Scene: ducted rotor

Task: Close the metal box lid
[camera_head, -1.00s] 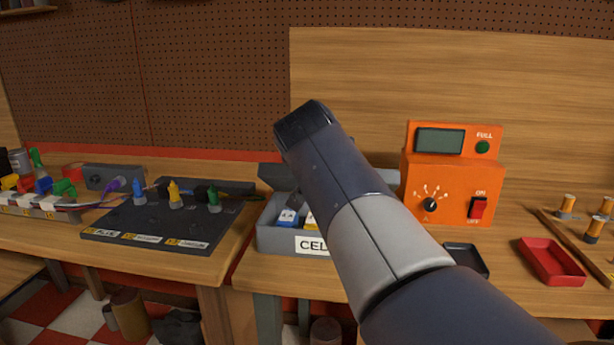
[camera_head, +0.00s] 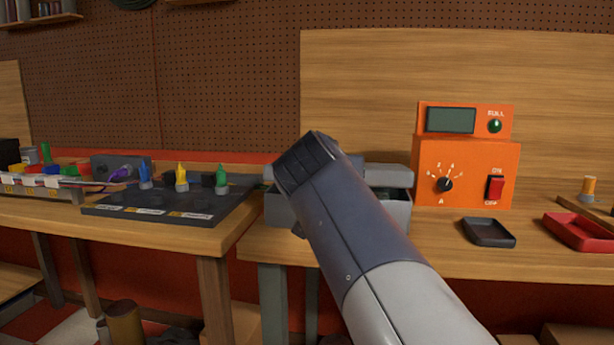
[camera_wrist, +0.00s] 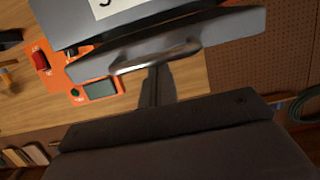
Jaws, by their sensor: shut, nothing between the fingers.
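The grey metal box (camera_head: 396,216) stands on the bench behind my arm, which hides its middle and most of its front. Its lid (camera_head: 388,174) shows as a grey slab raised at the back, with a dark gap between it and the box rim, so the box is not shut. In the wrist view, the box's grey face with a white label (camera_wrist: 115,8) is at the top edge, and a shiny grey slab, seemingly the lid (camera_wrist: 190,37), crosses below it. My gripper (camera_wrist: 155,75) is shut and empty, close to that slab; contact cannot be told.
An orange meter (camera_head: 465,160) stands right of the box. A dark board with coloured connectors (camera_head: 160,206) lies to the left. A pegboard and wooden panel stand behind.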

